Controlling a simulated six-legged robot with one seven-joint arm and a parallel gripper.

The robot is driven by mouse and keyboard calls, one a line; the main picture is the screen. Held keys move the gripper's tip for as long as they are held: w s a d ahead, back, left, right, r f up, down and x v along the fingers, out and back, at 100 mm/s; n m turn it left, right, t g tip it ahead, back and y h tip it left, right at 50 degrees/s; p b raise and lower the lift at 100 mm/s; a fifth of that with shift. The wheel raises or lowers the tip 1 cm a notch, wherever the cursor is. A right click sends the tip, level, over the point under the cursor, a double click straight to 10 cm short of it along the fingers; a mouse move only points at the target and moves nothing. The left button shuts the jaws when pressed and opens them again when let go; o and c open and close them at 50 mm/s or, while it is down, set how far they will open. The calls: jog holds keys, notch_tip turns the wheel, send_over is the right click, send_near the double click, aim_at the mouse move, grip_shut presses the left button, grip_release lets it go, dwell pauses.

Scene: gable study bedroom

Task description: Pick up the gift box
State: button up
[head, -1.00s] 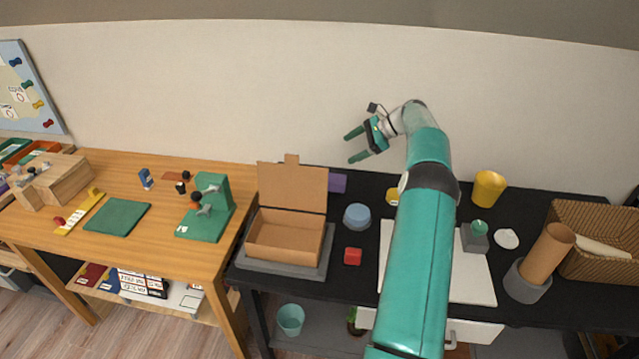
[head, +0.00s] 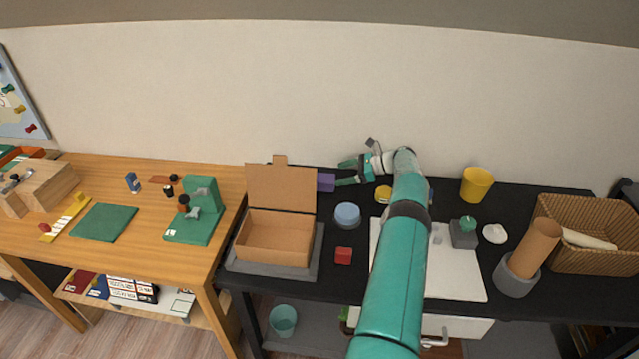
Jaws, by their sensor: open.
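My gripper (head: 346,173) is open and empty at the back of the black desk, with its two green fingers pointing left. A small purple box (head: 326,182) stands at the back edge just left of the fingertips, partly behind the open carton's lid. It may be the gift box, but no label or ribbon is clear. A small gap seems to separate the fingers from it; depth is hard to tell. A small red box (head: 343,256) lies nearer the front, away from the gripper.
An open cardboard carton (head: 275,238) with a raised lid stands left of the purple box. A blue round container (head: 347,215) and a yellow item (head: 383,194) are close below the gripper. A yellow cup (head: 477,184) and a wicker basket (head: 590,220) stand right. The wall is behind.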

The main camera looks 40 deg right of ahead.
aim_at(323, 178)
jog(key=x, duration=0.8)
jog(key=shift+w+a+f, duration=0.15)
jog(key=shift+a+f, duration=0.05)
jog(key=shift+a, duration=0.05)
jog(key=c, duration=1.1)
jog(key=shift+c, duration=0.2)
jog(key=shift+r, duration=0.15)
